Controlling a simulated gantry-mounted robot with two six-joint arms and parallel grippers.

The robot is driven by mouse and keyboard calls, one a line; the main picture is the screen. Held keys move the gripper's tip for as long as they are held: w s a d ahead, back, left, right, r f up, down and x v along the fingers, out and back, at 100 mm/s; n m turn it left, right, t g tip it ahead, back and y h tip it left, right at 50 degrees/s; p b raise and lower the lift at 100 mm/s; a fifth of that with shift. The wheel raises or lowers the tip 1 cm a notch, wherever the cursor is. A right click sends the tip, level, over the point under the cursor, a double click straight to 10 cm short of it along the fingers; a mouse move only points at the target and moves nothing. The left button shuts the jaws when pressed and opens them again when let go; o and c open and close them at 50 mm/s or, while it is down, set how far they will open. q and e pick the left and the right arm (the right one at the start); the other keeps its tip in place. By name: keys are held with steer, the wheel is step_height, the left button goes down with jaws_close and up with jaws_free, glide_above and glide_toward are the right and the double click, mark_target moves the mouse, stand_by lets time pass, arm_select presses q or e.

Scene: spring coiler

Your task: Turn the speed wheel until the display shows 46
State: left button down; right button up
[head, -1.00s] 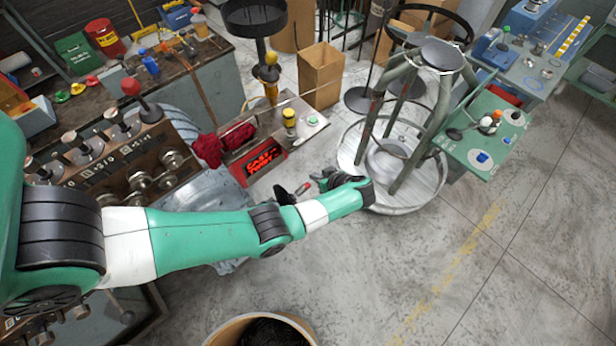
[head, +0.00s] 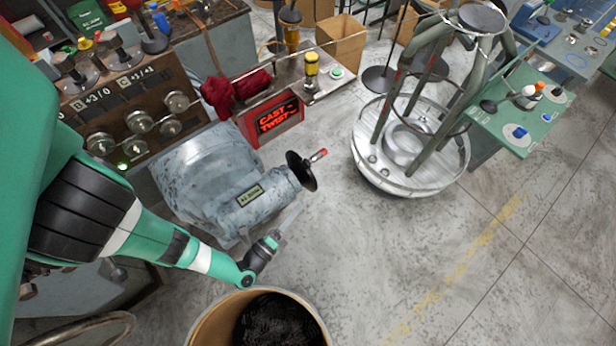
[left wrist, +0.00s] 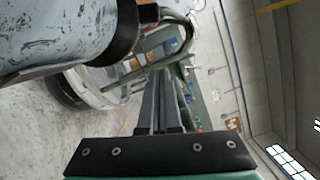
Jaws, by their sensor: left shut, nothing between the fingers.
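A black handwheel (head: 301,171) with a red-tipped crank handle (head: 319,155) sits on the end of a worn blue-grey motor housing (head: 205,180). A small dark plate with light characters (head: 249,195) is on the housing; I cannot read it surely, nor tell whether it is the display. My left gripper (head: 291,216) is shut and empty, below the wheel and apart from it. In the left wrist view its fingers (left wrist: 161,75) lie together. There the housing (left wrist: 55,30) fills the upper left, with a black rim (left wrist: 127,30) at its end. My right gripper is out of view.
A drum of dark coiled material (head: 275,320) stands below my left gripper. A round spool stand (head: 420,175) is to the right. The floor at lower right is clear.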

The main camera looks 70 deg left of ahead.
mark_target(309, 177)
arm_select(q)
steer(key=b+x, duration=0.1)
steer(key=x, duration=0.2)
steer(key=s+a+b+x, duration=0.1)
steer(key=b+x, duration=0.1)
steer(key=x, duration=0.2)
steer(key=a+b+x, duration=0.1)
steer(key=x, duration=0.2)
steer(key=shift+w+a+r+b, duration=0.1)
steer(key=shift+a+r+b, duration=0.1)
steer(key=shift+r+b, duration=0.2)
steer(key=shift+s+a+r+b, duration=0.25)
steer(key=shift+a+r+b, duration=0.05)
steer(key=shift+a, duration=0.25)
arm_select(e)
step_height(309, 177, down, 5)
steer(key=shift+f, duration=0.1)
